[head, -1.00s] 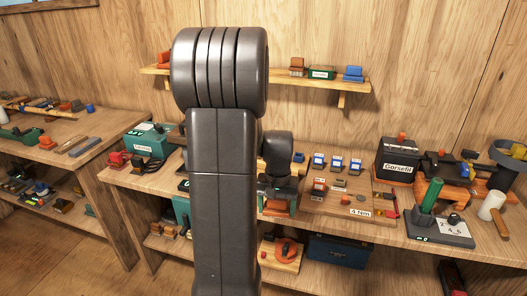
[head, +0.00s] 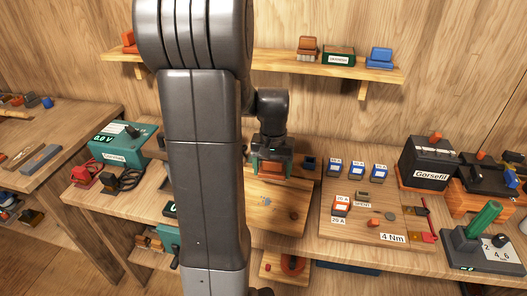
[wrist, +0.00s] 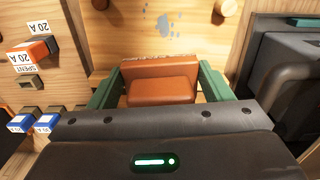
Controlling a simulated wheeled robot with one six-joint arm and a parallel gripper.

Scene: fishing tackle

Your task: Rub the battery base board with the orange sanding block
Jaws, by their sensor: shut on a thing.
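The orange sanding block (wrist: 162,88) is between the two green fingers of my gripper (wrist: 160,86) in the wrist view. The fingers are shut on its sides. In the head view my gripper (head: 271,168) is over the back part of a pale wooden board with blue-grey stains (head: 285,212), which looks like the battery base board. The stains (wrist: 164,24) also show beyond the block in the wrist view. I cannot tell whether the block touches the board. My arm hides the board's left part in the head view.
A panel with blue and red fuses (head: 355,215) lies just right of the board. A black battery (head: 428,165) stands further right. A green meter (head: 122,148) and red clamp (head: 82,176) are at left. A shelf (head: 285,63) is on the back wall.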

